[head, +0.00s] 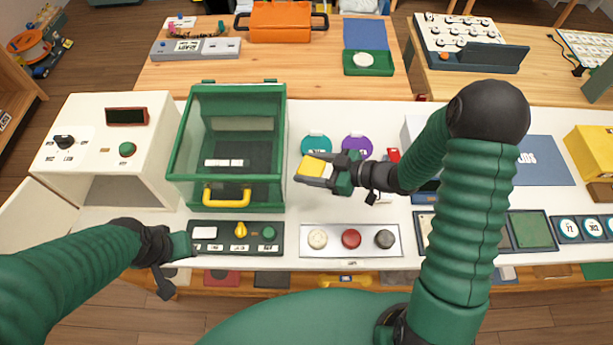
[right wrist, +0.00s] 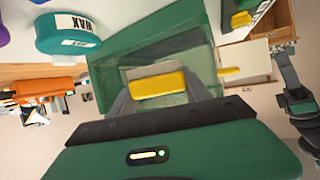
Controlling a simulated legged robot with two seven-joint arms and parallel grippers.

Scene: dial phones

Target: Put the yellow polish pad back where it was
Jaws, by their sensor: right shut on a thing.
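The yellow polish pad (head: 312,166), with a pale layer along one side, is held between the fingertips of my right gripper (head: 318,174). It is above the white counter, just right of the green glass-sided box (head: 286,130). In the right wrist view the pad (right wrist: 158,84) sits between both fingers, with the green box behind it. A teal round tin (head: 316,143) and a purple round tin (head: 357,147) are just beyond the gripper. My left gripper (head: 168,270) is low at the left, near the counter's front edge; its finger opening is unclear.
A white machine with a dial (head: 100,125) stands left of the green box. A control panel (head: 237,236) and a three-button panel (head: 351,240) lie along the front. Free white counter (head: 300,208) shows between box and button panel. My right forearm hides some items.

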